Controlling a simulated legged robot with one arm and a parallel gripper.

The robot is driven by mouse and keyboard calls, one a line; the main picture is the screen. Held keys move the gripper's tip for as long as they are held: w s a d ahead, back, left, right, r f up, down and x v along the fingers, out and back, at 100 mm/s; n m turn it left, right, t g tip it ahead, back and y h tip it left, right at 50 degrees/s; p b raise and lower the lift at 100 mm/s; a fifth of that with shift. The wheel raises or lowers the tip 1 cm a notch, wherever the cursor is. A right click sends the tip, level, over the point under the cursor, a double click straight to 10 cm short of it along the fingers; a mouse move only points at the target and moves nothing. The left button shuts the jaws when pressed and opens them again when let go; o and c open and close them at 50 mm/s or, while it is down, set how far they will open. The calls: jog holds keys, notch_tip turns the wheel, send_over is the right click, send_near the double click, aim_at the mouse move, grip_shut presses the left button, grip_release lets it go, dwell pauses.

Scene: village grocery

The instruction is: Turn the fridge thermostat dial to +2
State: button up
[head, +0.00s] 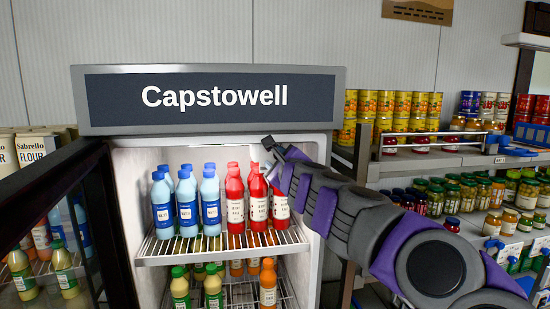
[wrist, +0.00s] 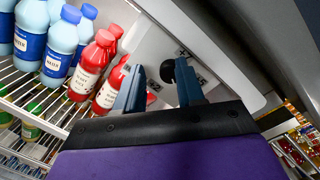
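The thermostat dial (wrist: 167,71) is a small black knob on a pale panel (wrist: 160,45) inside the fridge, seen in the wrist view. My gripper (wrist: 160,66) is open, with one blue-grey finger on each side of the dial. The dial is closer to the right finger; I cannot tell whether either finger touches it. In the head view my gripper (head: 271,147) reaches into the upper right of the open fridge (head: 125,190), and the dial is hidden there.
Red bottles (head: 235,200) and blue bottles (head: 210,203) stand on the wire shelf (head: 200,248) just below and left of my gripper. The open fridge door (head: 105,225) is at the left. Stocked shelves (head: 465,158) stand on the right.

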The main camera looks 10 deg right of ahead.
jog(key=d, duration=0.1)
jog(key=w+d, duration=0.1)
jog(key=shift+w+d, duration=0.2)
jog(key=shift+d, duration=0.15)
jog(key=shift+a, duration=0.75)
jog(key=c, duration=0.4)
jog(key=shift+d+f, duration=0.1)
jog(key=c, duration=0.4)
jog(key=shift+o, duration=0.2)
